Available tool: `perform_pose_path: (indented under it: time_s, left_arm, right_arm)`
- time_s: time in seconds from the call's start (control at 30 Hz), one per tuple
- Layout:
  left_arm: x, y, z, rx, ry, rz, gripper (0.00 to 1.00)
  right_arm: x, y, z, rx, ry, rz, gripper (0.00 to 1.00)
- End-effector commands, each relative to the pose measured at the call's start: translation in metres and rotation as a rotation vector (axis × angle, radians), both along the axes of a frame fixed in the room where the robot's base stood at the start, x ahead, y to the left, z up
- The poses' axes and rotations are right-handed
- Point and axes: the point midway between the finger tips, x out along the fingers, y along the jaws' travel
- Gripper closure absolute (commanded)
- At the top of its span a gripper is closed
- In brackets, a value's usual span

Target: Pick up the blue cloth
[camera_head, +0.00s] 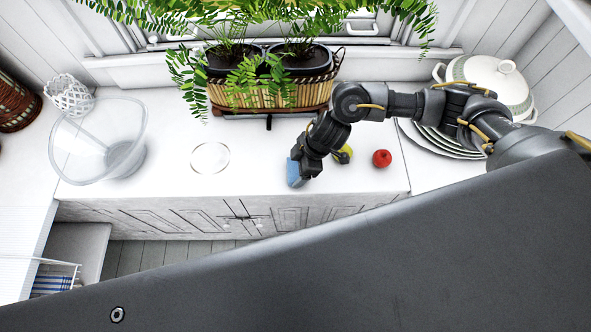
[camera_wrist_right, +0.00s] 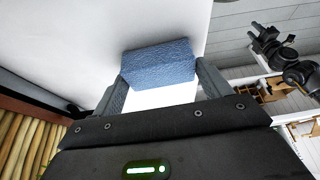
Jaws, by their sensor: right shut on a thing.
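The blue cloth (camera_head: 294,173) is a small folded block near the front edge of the white counter. My right gripper (camera_head: 302,166) is shut on it from above. In the right wrist view, the blue cloth (camera_wrist_right: 158,64) sits between the two fingertips (camera_wrist_right: 158,78). I cannot tell whether its lower side touches the counter. A dark arm end, which looks like my left gripper (camera_wrist_right: 265,38), shows at the upper right of that view, far from the cloth; its fingers are too small to read.
A red fruit (camera_head: 382,158) and a yellow-green fruit (camera_head: 345,153) lie right of the gripper. A planter basket (camera_head: 270,95) stands behind. A glass bowl (camera_head: 75,150) and a clear round dish (camera_head: 210,158) are left. Stacked plates (camera_head: 440,146) and a tureen (camera_head: 488,75) are right.

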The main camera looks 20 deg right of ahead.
Motion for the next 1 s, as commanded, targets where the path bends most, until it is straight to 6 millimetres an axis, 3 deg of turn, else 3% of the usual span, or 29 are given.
perform_pose_path:
  time_s: [0.37, 0.57, 0.8, 1.0]
  left_arm:
    - [0.000, 0.000, -0.001, 0.000, 0.000, 0.000, 0.64]
    - [0.000, 0.000, -0.005, 0.000, 0.000, 0.000, 0.64]
    - [0.000, 0.000, 0.012, 0.000, 0.000, 0.000, 0.64]
    - [0.000, 0.000, 0.024, 0.000, 0.000, 0.000, 0.64]
  right_arm:
    - [0.001, 0.000, 0.005, 0.001, -0.001, 0.001, 0.46]
    - [0.001, 0.000, 0.034, 0.002, -0.006, 0.004, 0.46]
    - [-0.046, 0.018, 0.093, 0.004, -0.007, 0.012, 0.46]
    - [-0.091, 0.033, 0.116, 0.002, -0.005, 0.012, 0.46]
